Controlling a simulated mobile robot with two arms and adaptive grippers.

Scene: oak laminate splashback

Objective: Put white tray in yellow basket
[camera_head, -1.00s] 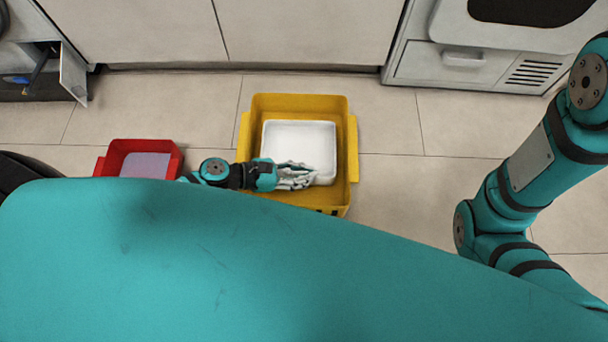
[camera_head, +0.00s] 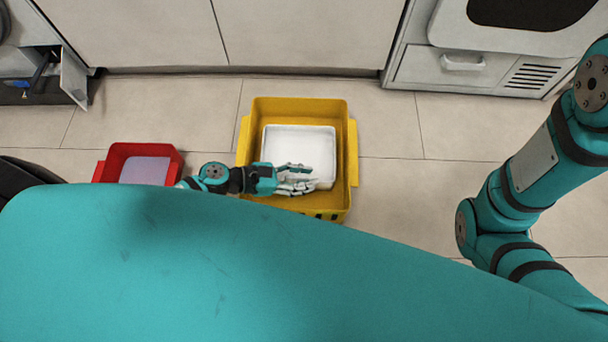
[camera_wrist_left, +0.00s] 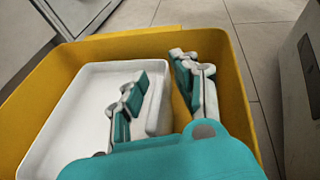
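The white tray (camera_head: 300,145) lies inside the yellow basket (camera_head: 354,150) on the floor, within its walls. The wrist view also shows the tray (camera_wrist_left: 85,95) inside the basket (camera_wrist_left: 245,120). My left gripper (camera_head: 298,180) is over the near part of the tray, its arm coming in from the left. In the left wrist view its fingers (camera_wrist_left: 160,97) are spread, one over the tray's inside and one outside its wall, with gaps beside the wall. It looks open. The fingers hide part of the tray's near edge. My right gripper is out of view; only its arm shows at the right.
A red bin (camera_head: 112,158) with a pale grey-violet inside stands left of the basket. Light cabinets (camera_head: 300,35) and an appliance with a drawer (camera_head: 462,65) line the back. An open drawer (camera_head: 70,78) is at the far left. Tiled floor right of the basket is clear.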

